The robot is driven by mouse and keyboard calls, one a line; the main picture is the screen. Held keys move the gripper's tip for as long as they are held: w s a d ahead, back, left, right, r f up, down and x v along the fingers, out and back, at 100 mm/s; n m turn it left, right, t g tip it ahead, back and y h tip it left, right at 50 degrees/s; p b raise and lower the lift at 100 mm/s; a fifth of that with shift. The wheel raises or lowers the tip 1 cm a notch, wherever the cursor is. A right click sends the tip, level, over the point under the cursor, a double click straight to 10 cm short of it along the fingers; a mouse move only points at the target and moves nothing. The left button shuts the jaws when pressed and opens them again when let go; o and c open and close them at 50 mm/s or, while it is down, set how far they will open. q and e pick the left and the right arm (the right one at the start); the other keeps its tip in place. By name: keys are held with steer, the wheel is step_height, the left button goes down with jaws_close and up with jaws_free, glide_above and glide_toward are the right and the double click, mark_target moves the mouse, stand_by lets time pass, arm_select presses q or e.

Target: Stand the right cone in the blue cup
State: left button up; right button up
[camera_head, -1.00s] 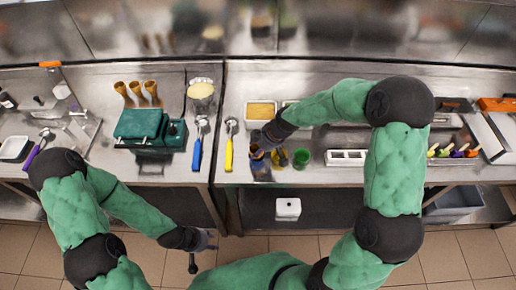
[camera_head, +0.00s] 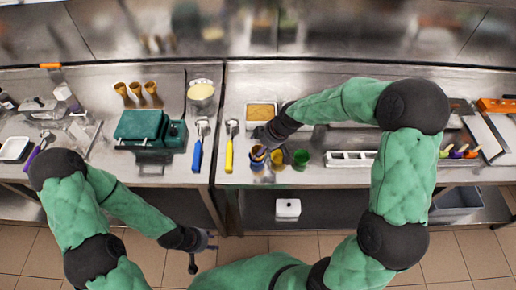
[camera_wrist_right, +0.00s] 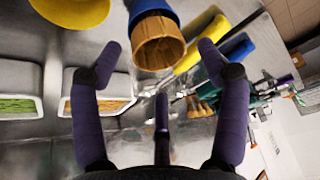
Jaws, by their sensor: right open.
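The blue cup (camera_head: 257,152) stands near the counter's front edge, partly covered by my right gripper (camera_head: 264,140) in the head view. In the right wrist view the blue cup (camera_wrist_right: 150,8) has a brown waffle cone (camera_wrist_right: 159,48) in it, wide end towards the camera. My right gripper is open, its fingers apart on either side of the cone with visible gaps. Three more cones (camera_head: 137,92) stand in a row at the back left. My left gripper (camera_head: 202,251) hangs open and empty in front of the counter.
A yellow cup (camera_head: 279,158) and a green cup (camera_head: 300,158) stand close to the right of the blue cup. A yellow-handled scoop (camera_head: 230,150) lies to its left. A tub (camera_head: 261,111) is behind, and a white holder (camera_head: 350,158) is further right.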

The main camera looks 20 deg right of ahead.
steer(key=v, duration=0.9)
steer(key=shift+p, duration=0.35)
steer(key=shift+s, duration=0.15)
